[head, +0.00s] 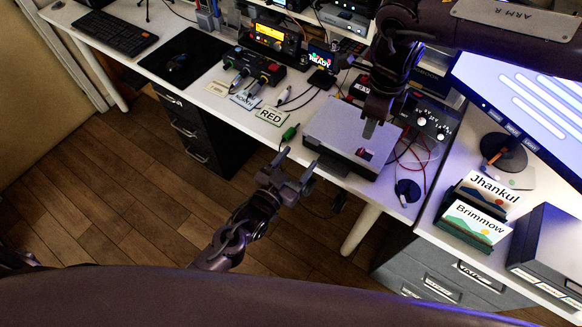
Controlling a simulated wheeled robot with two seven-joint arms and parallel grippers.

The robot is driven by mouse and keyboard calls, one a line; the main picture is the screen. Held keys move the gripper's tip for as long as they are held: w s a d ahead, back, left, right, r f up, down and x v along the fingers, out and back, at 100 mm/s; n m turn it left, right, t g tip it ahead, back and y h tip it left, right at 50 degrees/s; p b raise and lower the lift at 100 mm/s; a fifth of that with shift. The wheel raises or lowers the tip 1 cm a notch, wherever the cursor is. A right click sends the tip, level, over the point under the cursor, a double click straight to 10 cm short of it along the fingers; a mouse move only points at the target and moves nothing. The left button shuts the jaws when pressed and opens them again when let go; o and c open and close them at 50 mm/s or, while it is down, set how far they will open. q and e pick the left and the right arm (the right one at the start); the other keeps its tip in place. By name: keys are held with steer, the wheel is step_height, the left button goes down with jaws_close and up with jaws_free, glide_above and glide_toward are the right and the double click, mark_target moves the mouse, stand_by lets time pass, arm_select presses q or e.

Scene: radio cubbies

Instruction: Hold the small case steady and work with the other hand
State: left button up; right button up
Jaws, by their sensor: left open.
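A small grey case (330,128) with a flat light top lies on the desk near its front edge. A small red and dark part (364,154) shows on its front right. My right gripper (376,132) comes down from above over the right part of the case, its tips close to the top. I cannot tell whether it touches the case or whether its fingers are apart. My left gripper (297,163) is open and empty, in front of the desk edge and to the left of the case, with its fingers pointing toward the desk.
A green-tipped cable plug (289,133) lies near the desk edge by my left gripper, beside a RED label card (271,116). A control box with knobs (427,122) and loose red wires are right of the case. A monitor (530,95) and name cards (474,222) stand further right.

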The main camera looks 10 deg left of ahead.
arm_select(q)
steer(key=shift+x, duration=2.75)
steer(key=shift+c, duration=0.4)
steer(key=c, duration=1.2)
arm_select(e)
steer(key=shift+a+f+m, duration=0.1)
steer(key=shift+m, duration=0.2)
steer(key=c, duration=0.5)
steer(key=shift+w+a+f+m, duration=0.15)
steer(key=shift+m, duration=0.35)
steer(key=shift+c, duration=0.9)
steer(key=shift+w+a+f+m, duration=0.15)
steer(key=shift+a+m, duration=0.15)
steer(key=shift+m, duration=0.5)
jaws_close()
arm_select(q)
steer(key=shift+f, duration=0.1)
arm_select(e)
steer(key=shift+w+a+f+m, duration=0.1)
steer(key=shift+a+f+m, duration=0.15)
steer(key=shift+f+m, duration=0.75)
steer(key=shift+w+a+f+m, duration=0.15)
steer(key=shift+a+f+m, duration=0.3)
steer(key=shift+f, duration=1.1)
steer(key=shift+w+a+f+m, duration=0.1)
steer(key=shift+f+m, duration=0.75)
steer(key=shift+f, duration=0.4)
